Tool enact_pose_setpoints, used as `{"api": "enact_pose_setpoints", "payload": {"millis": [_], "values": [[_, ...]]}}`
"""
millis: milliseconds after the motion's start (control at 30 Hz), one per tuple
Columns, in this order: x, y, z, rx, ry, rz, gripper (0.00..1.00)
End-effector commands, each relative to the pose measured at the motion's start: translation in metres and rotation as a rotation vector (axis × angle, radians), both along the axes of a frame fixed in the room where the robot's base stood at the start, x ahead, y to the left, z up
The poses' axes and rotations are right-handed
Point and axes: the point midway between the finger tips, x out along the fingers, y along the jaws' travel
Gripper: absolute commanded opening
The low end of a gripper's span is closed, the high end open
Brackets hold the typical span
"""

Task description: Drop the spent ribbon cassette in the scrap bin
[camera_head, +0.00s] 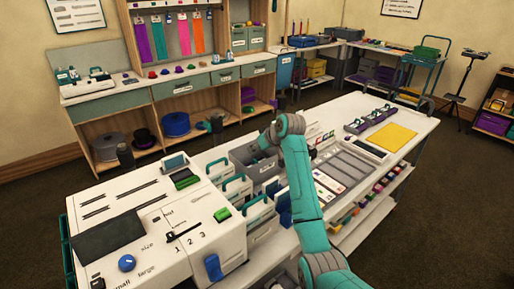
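My teal and grey arm reaches up from the bottom over the white table, and its wrist bends down to the left. My gripper (264,143) is at or just above an open grey bin (243,168) behind the printer-like machine. The fingers are too small and dark to tell whether they are open or hold anything. I cannot pick out the spent ribbon cassette for certain. No label shows which container is the scrap bin; a blue bin (285,68) stands on the floor at the back.
A large white machine (150,230) with a blue knob fills the table's left end. Teal-handled boxes (232,188) stand beside it. Grey trays (345,168) and a yellow mat (392,137) lie to the right. Shelving stands behind; dark floor lies between.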

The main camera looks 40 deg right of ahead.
Motion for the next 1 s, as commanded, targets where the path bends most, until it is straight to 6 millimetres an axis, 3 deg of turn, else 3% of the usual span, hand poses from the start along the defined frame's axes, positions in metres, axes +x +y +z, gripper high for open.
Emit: {"api": "enact_pose_setpoints", "payload": {"millis": [367, 1000], "values": [[-0.004, 0.000, 0.004, 0.001, 0.000, -0.001, 0.39], [-0.078, -0.003, 0.078, -0.001, -0.001, -0.001, 0.39]]}}
